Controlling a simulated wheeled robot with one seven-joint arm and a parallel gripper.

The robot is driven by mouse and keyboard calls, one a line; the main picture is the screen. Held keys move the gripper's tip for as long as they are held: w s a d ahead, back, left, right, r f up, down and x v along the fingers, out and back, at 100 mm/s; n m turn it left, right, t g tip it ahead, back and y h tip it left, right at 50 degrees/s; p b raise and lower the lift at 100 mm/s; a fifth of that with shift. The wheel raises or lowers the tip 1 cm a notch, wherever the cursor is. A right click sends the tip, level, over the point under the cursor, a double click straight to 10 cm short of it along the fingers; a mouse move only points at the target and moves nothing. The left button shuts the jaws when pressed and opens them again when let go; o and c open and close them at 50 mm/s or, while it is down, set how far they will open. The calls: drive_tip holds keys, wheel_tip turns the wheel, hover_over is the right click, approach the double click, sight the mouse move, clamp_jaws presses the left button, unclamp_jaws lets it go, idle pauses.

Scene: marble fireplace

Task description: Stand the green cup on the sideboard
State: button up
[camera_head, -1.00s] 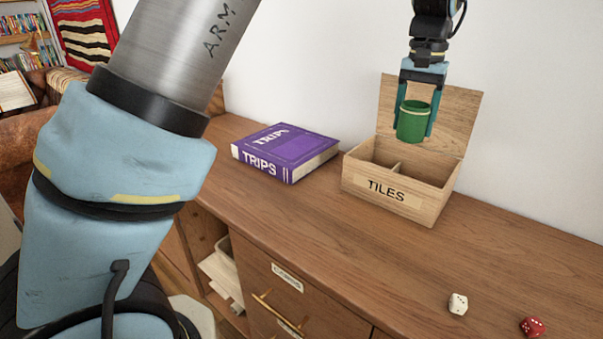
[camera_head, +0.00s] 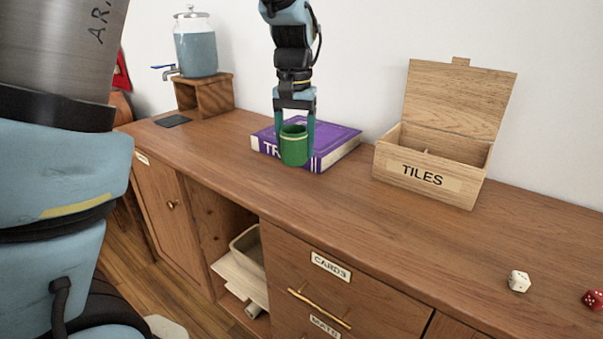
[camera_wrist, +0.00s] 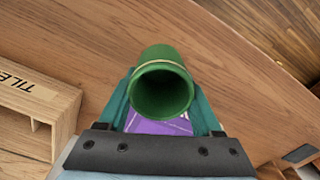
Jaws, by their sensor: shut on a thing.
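The green cup (camera_head: 294,150) is held upright between the fingers of my gripper (camera_head: 295,143), which is shut on it. In the head view the cup overlaps the front of the purple book; the exact gap to the sideboard below is hard to tell. The wrist view shows the open mouth of the cup (camera_wrist: 162,90) between my teal fingers (camera_wrist: 162,105), and wood behind it. The sideboard (camera_head: 230,170) is a long brown wooden piece with a bare top front strip.
A purple book (camera_head: 335,147) lies behind the cup. An open wooden TILES box (camera_head: 425,178) stands to its right. White die (camera_head: 519,281) and red die (camera_head: 594,299) lie at the right front. A water dispenser (camera_head: 196,45) on a wooden stand (camera_head: 205,93) is at the far left.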

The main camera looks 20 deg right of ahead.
sight(296, 190)
drive_tip(key=shift+f, duration=3.9)
drive_tip(key=shift+f, duration=0.1)
drive_tip(key=o, duration=1.4)
wheel_tip(296, 190, up, 12)
drive_tip(key=shift+r, duration=0.1)
drive_tip(key=w+a+f+n, duration=0.1)
drive_tip(key=a+f+n, duration=0.1)
drive_tip(key=a, duration=0.6)
drive_tip(key=w+a+f+n, duration=0.1)
drive_tip(key=a+f, duration=0.2)
drive_tip(key=a, duration=0.4)
drive_tip(key=s+a+f+n, duration=0.1)
drive_tip(key=s+a, duration=0.1)
drive_tip(key=a, duration=0.3)
drive_tip(key=s+a+f+n+t, duration=0.1)
drive_tip(key=s+a+f, duration=0.1)
drive_tip(key=a, duration=0.3)
drive_tip(key=s+a+f+n, duration=0.1)
drive_tip(key=s+a+f, duration=0.1)
drive_tip(key=a, duration=0.4)
drive_tip(key=shift+s+f+t, duration=0.1)
drive_tip(key=shift+f+t, duration=0.05)
drive_tip(key=shift+t, duration=0.15)
